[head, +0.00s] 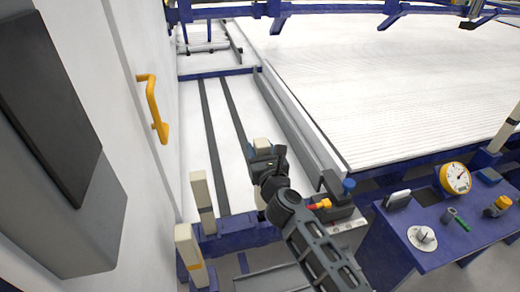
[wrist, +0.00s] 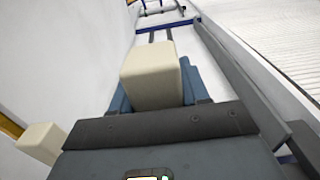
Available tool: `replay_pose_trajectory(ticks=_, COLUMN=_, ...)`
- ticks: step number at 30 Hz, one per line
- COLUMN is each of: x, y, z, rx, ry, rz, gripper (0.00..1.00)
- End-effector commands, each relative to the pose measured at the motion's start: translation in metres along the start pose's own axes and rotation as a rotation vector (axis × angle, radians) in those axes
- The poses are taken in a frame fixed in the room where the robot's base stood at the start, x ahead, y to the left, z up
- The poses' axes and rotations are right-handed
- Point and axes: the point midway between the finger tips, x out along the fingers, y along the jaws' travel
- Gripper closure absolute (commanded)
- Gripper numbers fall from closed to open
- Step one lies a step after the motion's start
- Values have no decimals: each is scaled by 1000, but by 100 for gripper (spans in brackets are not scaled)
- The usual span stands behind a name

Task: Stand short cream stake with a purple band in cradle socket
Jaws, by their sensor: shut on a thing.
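My gripper (head: 266,155) is shut on a cream stake (head: 262,144), held up over the white bed in the head view. I cannot make out which socket of the blue frame (head: 238,241) is the cradle socket; my arm covers part of that frame.
Two other cream stakes stand at the left: one with a dark band (head: 202,190), one with an orange band (head: 187,246). A white wall with a yellow handle (head: 153,108) is close on the left. A blue bench (head: 440,238) with a gauge (head: 455,178) and tools is at right.

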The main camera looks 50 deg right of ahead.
Motion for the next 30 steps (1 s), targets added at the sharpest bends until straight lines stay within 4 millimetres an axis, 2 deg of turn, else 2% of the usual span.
replay_pose_trajectory(ticks=7, x=0, y=0, z=0, rx=0, ry=-2, rz=0, gripper=99)
replay_pose_trajectory(ticks=24, x=0, y=0, z=-20, rx=0, ry=-2, rz=1, gripper=99)
replay_pose_trajectory(ticks=30, x=0, y=0, z=-20, rx=0, ry=-2, rz=0, gripper=99)
